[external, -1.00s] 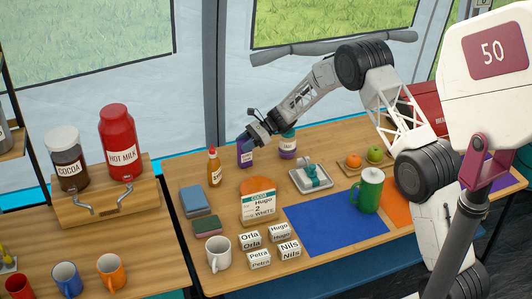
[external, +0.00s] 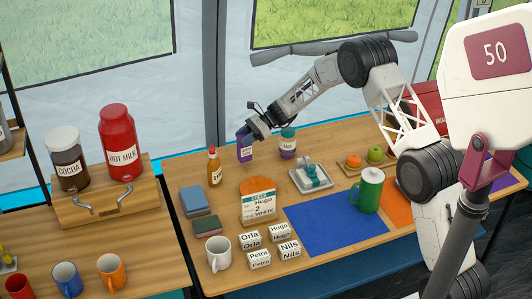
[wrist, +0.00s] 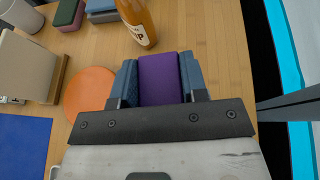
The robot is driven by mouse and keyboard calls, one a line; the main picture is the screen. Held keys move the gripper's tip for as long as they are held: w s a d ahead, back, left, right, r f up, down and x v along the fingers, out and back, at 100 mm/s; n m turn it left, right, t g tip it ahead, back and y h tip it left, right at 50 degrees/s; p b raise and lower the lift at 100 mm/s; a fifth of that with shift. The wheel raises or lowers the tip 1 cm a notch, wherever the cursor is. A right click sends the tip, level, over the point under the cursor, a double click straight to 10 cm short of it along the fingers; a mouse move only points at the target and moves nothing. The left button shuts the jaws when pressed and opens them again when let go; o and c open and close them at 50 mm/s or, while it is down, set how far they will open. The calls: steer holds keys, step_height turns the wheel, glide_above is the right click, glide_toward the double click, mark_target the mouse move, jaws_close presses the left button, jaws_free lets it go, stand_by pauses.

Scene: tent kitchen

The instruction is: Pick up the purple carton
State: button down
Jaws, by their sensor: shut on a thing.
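The purple carton (external: 245,151) is near the back edge of the wooden table, with my gripper (external: 252,133) at its top. In the wrist view the purple carton (wrist: 159,80) sits between the two blue finger pads of my gripper (wrist: 158,76), which touch it on both sides. My gripper is shut on it. The carton looks upright and slightly above the table top. Its lower part is hidden in the wrist view.
An orange disc (wrist: 90,90) and a white sign (external: 258,205) are nearer the front. Tent wall lies behind.

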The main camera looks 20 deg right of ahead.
steer(key=shift+s+d+r, duration=0.1)
steer(key=shift+s+r, duration=0.2)
steer(key=shift+r, duration=0.05)
steer(key=s+d+r, duration=0.1)
steer(key=s+d, duration=0.3)
steer(key=s, duration=1)
steer(key=shift+s+d+r, duration=0.15)
steer(key=shift+s+r, duration=0.05)
steer(key=shift+s, duration=0.15)
steer(key=shift+s, duration=0.15)
